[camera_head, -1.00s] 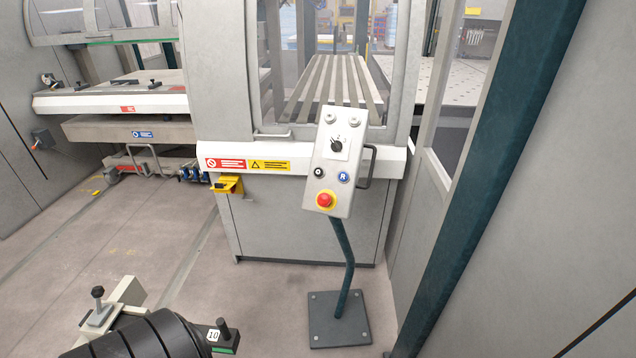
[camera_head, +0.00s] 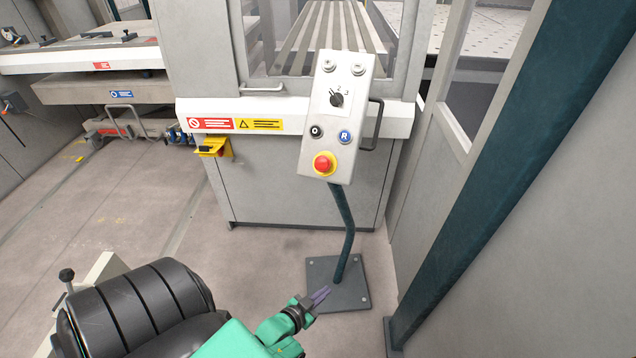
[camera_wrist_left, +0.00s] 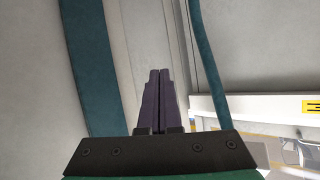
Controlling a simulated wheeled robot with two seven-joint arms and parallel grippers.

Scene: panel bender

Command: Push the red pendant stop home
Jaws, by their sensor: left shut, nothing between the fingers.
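The red stop button (camera_head: 322,163) sits on a yellow ring at the bottom of the grey pendant panel (camera_head: 321,110). The panel stands tilted on a bent dark teal post (camera_head: 344,225) with a square floor plate (camera_head: 325,270). My left gripper (camera_head: 321,295) is low in the head view, in front of the floor plate in the picture, below and apart from the button. Its two purple fingers are together with nothing between them, as the left wrist view (camera_wrist_left: 158,75) also shows. The button is not seen in the wrist view. My right gripper is not in view.
The panel also has a black dial (camera_head: 336,100), a black button (camera_head: 316,131) and a blue button (camera_head: 345,136). A handle (camera_head: 374,125) stands out at its right. The machine's cabinet (camera_head: 270,185) is behind. A teal column (camera_head: 500,170) rises at the right.

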